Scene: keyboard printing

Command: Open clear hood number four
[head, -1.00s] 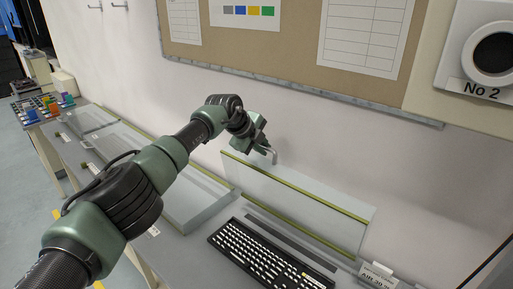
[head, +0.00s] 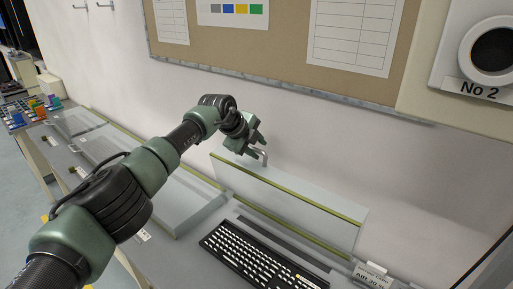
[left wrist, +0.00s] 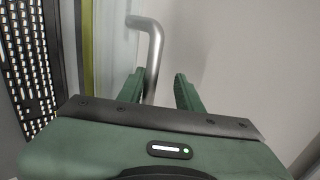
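A clear hood (head: 285,203) with a green-yellow edge strip stands tilted up, nearly upright, behind a black keyboard (head: 262,258). A bent metal handle (head: 263,155) sticks out at its upper left end. My left gripper (head: 259,145) is at this handle with its fingers apart. In the left wrist view, the handle (left wrist: 153,55) runs down between the open fingers of the left gripper (left wrist: 160,90), nearer the left finger. Whether it touches that finger I cannot tell. The keyboard also shows at the left edge there (left wrist: 35,75). My right gripper is not in view.
Lowered clear hoods (head: 185,205) lie along the bench to the left, partly behind my left arm. A small label sign (head: 372,275) stands at the right. A cork board (head: 285,45) hangs on the wall behind. Coloured items (head: 38,106) sit at the far left.

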